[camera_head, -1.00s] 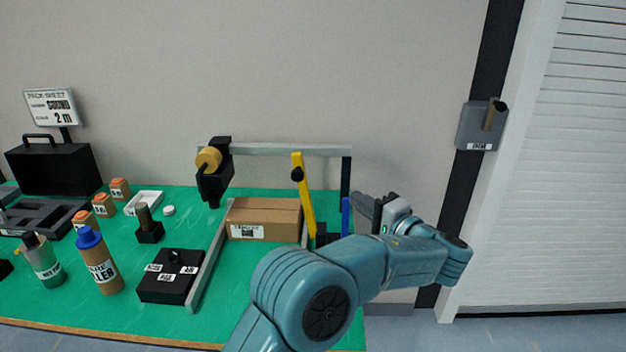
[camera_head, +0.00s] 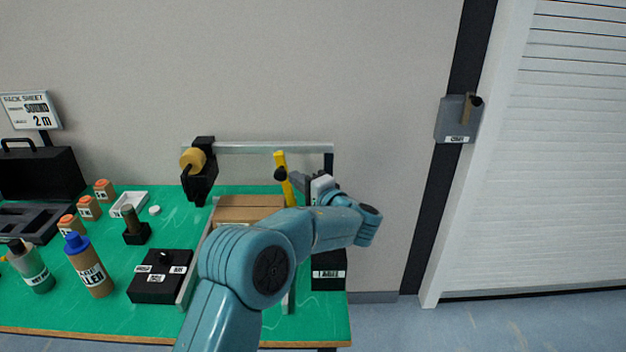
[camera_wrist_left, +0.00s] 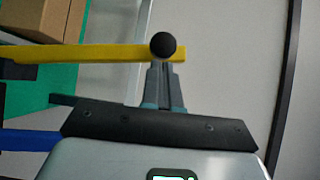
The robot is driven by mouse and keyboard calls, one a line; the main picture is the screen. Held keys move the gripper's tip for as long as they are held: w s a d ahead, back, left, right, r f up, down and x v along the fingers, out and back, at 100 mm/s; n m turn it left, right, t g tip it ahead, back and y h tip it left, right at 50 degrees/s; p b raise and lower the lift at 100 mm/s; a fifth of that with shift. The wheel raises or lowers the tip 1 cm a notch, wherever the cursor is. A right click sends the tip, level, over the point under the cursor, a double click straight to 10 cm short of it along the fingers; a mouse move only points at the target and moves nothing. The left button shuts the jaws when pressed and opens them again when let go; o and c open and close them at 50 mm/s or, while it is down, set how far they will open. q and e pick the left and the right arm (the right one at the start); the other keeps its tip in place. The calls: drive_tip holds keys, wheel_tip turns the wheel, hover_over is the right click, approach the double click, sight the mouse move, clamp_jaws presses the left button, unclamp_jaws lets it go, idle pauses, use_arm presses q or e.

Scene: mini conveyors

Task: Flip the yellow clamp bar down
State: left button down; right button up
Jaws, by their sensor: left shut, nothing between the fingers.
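The yellow clamp bar (camera_head: 286,190) stands raised, slightly tilted, beside the cardboard box, with a black knob (camera_head: 280,174) near its upper part. In the left wrist view the bar (camera_wrist_left: 90,53) runs across from the left, and its knob (camera_wrist_left: 163,45) is right at the fingertips. My left gripper (camera_head: 297,179) is shut and empty, just to the right of the bar. In the left wrist view its fingers (camera_wrist_left: 163,72) overlap the bar's end near the knob; I cannot tell whether they touch. My arm hides the bar's lower end. My right gripper is out of view.
The cardboard box (camera_head: 248,202) lies between rails under a grey overhead beam (camera_head: 260,149). A black tape head (camera_head: 201,184) hangs left of it. A blue bar (camera_wrist_left: 28,140) shows in the left wrist view. Bottles and a black box (camera_head: 160,284) stand left on the green table.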

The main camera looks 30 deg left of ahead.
use_arm(q)
drive_tip(key=shift+a+f, duration=0.1)
drive_tip(key=shift+a, duration=0.05)
drive_tip(key=shift+s, duration=0.1)
drive_tip(key=s+a+f+n+h+b, duration=0.2)
drive_tip(key=s+a+f+n+b, duration=0.15)
drive_tip(key=a+b, duration=0.35)
drive_tip(key=s+a+f+n+h+b, duration=0.2)
drive_tip(key=s+a+h+b, duration=0.15)
drive_tip(key=a+b, duration=0.4)
drive_tip(key=s+a+f+n+h+b, duration=0.1)
drive_tip(key=f+b, duration=0.2)
drive_tip(key=f, duration=0.1)
drive_tip(key=s+a+f+n+t+h+b, duration=0.1)
drive_tip(key=s+a+f+h+b, duration=0.1)
drive_tip(key=f, duration=0.3)
drive_tip(key=s+a+f+n+h+b, duration=0.1)
drive_tip(key=s+a+f+b, duration=0.1)
drive_tip(key=f+b, duration=0.2)
drive_tip(key=shift+f+n+t+b, duration=0.25)
drive_tip(key=shift+f+t+b, duration=0.05)
drive_tip(key=shift+t+b, duration=0.1)
drive_tip(key=shift+d+f, duration=0.1)
drive_tip(key=shift+f, duration=0.2)
